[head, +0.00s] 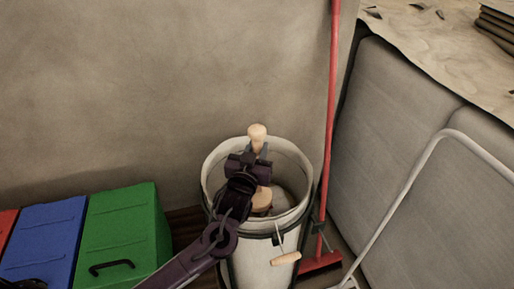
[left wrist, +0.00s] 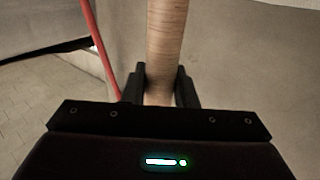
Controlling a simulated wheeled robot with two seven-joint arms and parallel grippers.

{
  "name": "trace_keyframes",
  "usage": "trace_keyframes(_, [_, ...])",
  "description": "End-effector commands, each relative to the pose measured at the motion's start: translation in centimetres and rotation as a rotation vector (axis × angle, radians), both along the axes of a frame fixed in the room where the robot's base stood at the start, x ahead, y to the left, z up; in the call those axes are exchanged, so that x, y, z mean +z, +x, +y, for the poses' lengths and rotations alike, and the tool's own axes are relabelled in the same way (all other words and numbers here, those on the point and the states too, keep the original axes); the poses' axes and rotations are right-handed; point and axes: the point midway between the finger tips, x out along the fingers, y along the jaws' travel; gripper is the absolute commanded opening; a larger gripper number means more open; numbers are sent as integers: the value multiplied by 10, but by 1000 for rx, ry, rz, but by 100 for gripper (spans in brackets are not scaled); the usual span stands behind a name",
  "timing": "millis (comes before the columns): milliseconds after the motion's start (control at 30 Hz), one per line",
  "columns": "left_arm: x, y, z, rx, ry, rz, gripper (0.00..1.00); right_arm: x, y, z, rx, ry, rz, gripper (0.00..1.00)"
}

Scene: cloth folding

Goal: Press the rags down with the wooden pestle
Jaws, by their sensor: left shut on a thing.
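The wooden pestle (head: 257,133) stands roughly upright in the white bucket (head: 211,172). Its pale knob top shows above the bucket's rim and a wider wooden part (head: 262,199) shows lower, inside the bucket. My left gripper (head: 262,152) is over the bucket's mouth, shut on the pestle's shaft. In the left wrist view the wooden shaft (left wrist: 166,45) stands between the two black fingers (left wrist: 159,88). A pale rounded patch (head: 281,199) inside the bucket may be the rags; my arm and the rim hide most of the inside. My right gripper is not in view.
A green box (head: 122,235) and a blue box (head: 45,240) stand left of the bucket. A red broom (head: 329,120) leans just right of it. A metal handle frame (head: 400,195) and a grey padded panel (head: 400,100) are further right. A wall is behind.

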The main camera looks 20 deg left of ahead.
Motion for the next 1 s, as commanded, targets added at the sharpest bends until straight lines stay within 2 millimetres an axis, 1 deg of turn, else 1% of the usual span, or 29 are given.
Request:
trace_keyframes(200, [-8, 0, 0, 0, 1, 3, 3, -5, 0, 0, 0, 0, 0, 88])
trace_keyframes(1000, [-29, 0, 0, 0, 1, 3, 3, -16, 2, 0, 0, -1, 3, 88])
